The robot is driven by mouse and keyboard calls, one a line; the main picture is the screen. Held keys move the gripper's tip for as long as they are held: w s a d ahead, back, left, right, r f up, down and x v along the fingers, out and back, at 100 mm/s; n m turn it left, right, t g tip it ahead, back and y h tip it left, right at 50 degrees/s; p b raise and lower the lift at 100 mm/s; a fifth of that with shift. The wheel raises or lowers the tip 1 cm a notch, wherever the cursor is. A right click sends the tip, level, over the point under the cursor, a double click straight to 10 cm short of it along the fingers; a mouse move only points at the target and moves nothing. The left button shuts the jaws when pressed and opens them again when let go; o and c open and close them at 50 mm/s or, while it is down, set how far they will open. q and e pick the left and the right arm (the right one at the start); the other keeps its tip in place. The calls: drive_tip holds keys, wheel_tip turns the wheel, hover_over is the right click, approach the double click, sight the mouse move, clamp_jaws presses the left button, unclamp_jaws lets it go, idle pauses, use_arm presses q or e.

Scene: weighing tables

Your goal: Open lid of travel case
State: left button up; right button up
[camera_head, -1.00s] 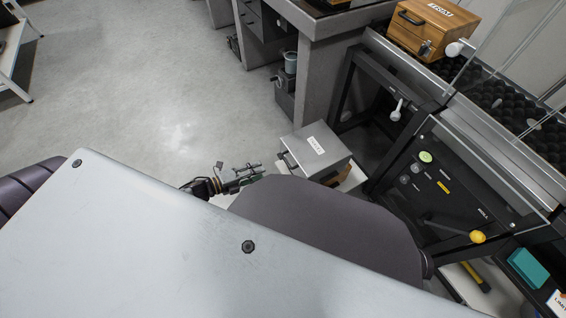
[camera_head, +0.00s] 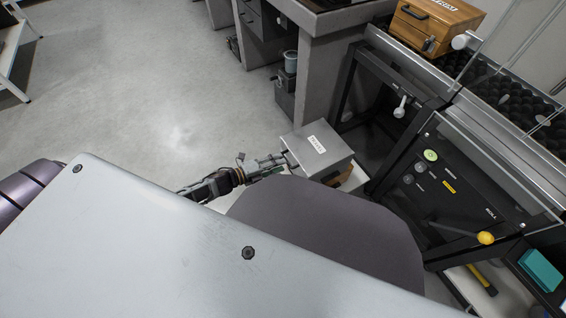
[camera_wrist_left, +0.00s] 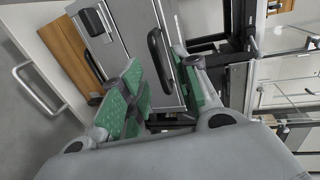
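A grey metal case (camera_head: 325,160) with a white label, too small to read, sits on a low white surface and looks shut. In the left wrist view the case (camera_wrist_left: 134,22) shows its face with a black handle (camera_wrist_left: 159,60). My left gripper (camera_head: 274,163) is at the case's left side in the head view. In the left wrist view its green-padded fingers (camera_wrist_left: 163,88) are spread, one on each side of the handle, with a gap between them. Contact with the handle cannot be told. My right gripper is not in view.
A wooden case (camera_head: 432,28) with a black handle stands on the bench at top right. A black frame with a dark panel (camera_head: 445,185) stands right of the grey case. A brown wooden piece (camera_head: 341,178) lies beside it. Open floor (camera_head: 150,90) is to the left.

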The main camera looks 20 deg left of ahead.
use_arm(q)
drive_tip(key=shift+b+x, duration=0.45)
drive_tip(key=shift+x, duration=1.1)
drive_tip(key=shift+c, duration=0.5)
clamp_jaws()
